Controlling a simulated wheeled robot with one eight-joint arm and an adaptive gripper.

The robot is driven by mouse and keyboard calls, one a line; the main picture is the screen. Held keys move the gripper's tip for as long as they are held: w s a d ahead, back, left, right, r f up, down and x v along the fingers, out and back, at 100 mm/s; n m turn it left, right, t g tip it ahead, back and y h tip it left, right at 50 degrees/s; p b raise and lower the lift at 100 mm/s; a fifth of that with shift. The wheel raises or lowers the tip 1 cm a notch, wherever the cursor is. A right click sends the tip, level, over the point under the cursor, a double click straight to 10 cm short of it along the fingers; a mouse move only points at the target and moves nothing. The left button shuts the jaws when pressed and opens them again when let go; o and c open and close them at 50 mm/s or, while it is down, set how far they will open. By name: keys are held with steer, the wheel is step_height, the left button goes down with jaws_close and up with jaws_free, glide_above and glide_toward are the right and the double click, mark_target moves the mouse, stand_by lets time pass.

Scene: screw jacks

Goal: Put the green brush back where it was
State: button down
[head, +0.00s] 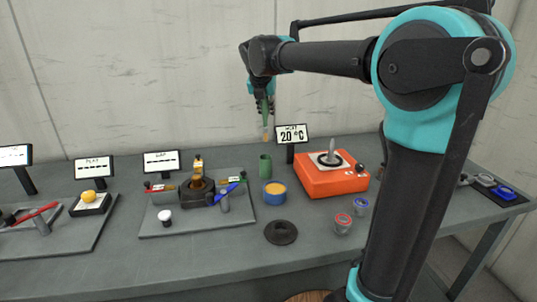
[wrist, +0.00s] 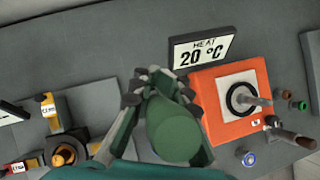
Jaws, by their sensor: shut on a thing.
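The green brush (head: 265,118) is held in my gripper (head: 264,105), high above the table with its tan bristle end pointing down. The green cup (head: 265,166) stands upright on the table below the brush, with a clear gap between them. In the wrist view, my gripper (wrist: 160,88) is shut around the brush, and the wide green end of the brush (wrist: 173,131) fills the middle. It hides what lies beneath, and I cannot make out the cup there.
A blue pot with orange contents (head: 274,191) stands just in front of the cup. The orange heater (head: 331,180) and its sign (head: 292,135) are to the right. A grey tray (head: 190,226) with a jack and tools is left. A dark disc (head: 281,232) lies in front.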

step_height(320, 180, down, 15)
steer(key=shift+r, duration=0.2)
stand_by(0.4)
steer(key=c, duration=1.5)
jaws_free()
steer(key=shift+f, duration=0.1)
steer(key=shift+o, duration=0.2)
steer(key=v, duration=1.2)
